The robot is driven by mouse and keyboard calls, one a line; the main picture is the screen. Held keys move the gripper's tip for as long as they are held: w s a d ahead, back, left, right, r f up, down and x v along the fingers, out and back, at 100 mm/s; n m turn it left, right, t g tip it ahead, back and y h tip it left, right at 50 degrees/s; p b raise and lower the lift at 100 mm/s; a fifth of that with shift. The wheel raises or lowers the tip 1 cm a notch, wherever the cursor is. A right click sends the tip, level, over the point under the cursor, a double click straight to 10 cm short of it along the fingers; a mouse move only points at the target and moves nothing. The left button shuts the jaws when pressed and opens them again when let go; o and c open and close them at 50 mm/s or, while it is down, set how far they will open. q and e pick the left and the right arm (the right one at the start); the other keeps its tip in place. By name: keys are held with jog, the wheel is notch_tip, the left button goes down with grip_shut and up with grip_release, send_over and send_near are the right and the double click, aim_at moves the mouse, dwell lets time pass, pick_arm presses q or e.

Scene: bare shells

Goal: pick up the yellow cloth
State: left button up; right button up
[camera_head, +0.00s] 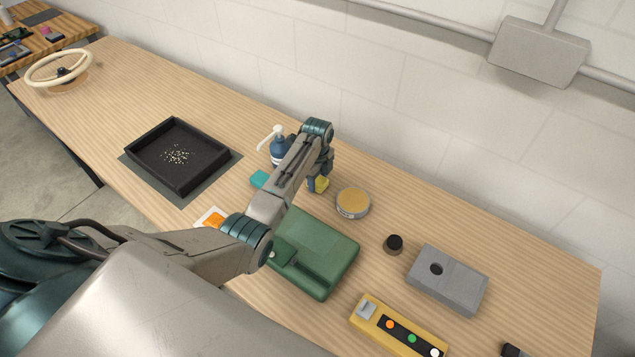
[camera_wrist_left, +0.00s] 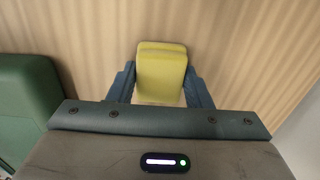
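The yellow cloth (camera_wrist_left: 161,72) looks like a thick folded pad in the left wrist view. It lies between the two blue-grey fingers of my left gripper (camera_wrist_left: 160,88), which press close against its left and right sides with no clear gap. In the head view, part of the yellow cloth (camera_head: 323,184) shows beside the fingertips of my left gripper (camera_head: 317,184), near the back of the table. The arm hides some of it. Whether the cloth is touching the table cannot be told. My right gripper is not seen.
A blue pump bottle (camera_head: 279,149) and a teal pad (camera_head: 259,179) are left of the gripper. A round tin (camera_head: 353,203) stands close on the right. A green case (camera_head: 325,260) lies in front. A black tray (camera_head: 176,156) with pale bits is farther left.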

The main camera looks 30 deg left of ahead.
aim_at(318, 179)
pick_arm(q)
jog(key=c, duration=0.3)
notch_tip(318, 179, up, 10)
jog(key=b, duration=0.3)
jog(key=shift+f, duration=0.15)
jog(key=o, duration=0.3)
jog(key=shift+c, duration=1.1)
dwell(0.3)
